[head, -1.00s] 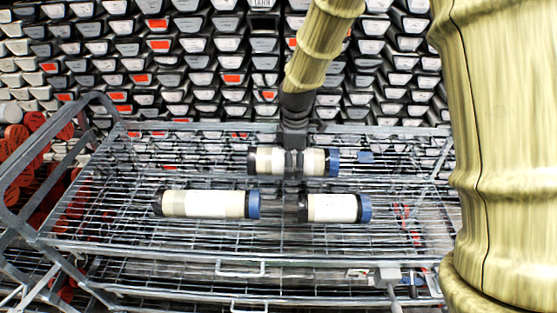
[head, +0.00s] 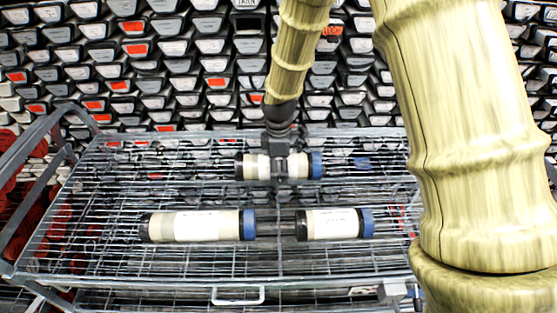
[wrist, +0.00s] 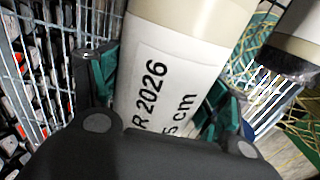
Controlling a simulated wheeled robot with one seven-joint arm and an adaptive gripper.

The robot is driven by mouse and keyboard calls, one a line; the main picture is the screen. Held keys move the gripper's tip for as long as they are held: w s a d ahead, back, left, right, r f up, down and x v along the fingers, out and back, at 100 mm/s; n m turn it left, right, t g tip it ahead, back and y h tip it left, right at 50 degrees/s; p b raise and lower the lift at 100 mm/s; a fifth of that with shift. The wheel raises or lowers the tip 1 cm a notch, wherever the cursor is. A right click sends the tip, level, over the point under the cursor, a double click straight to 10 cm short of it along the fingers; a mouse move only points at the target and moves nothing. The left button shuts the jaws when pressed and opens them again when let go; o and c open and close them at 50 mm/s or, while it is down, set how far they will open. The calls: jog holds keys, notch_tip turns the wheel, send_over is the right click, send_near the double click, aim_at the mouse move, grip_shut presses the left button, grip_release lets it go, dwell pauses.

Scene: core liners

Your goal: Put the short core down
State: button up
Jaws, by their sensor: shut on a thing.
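My gripper (head: 280,172) is shut around the middle of the short core (head: 247,167), a pale cylinder with a black left end and a blue right end. The core lies level over the rear part of the wire shelf (head: 275,268); I cannot tell whether it touches the wires. In the wrist view my gripper (wrist: 160,88) has its green-padded fingers on both sides of the core (wrist: 178,62), whose white label reads "R 2026" and "5 cm". Its ends are out of that view.
In front lie a longer core (head: 195,226) at left and another short-looking core (head: 332,223) at right, both blue-ended at the right. A metal rail (head: 40,150) bounds the cart at left. Stacked labelled trays (head: 180,60) fill the back. The shelf's front strip is clear.

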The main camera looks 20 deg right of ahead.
aim_at(279, 188)
jog(key=shift+f+p, duration=0.5)
jog(key=shift+f, duration=1.95)
jog(key=o, duration=2.1)
jog(key=shift+s+f, duration=0.1)
jog(key=shift+r+b, duration=1.35)
jog(key=shift+r, duration=4.75)
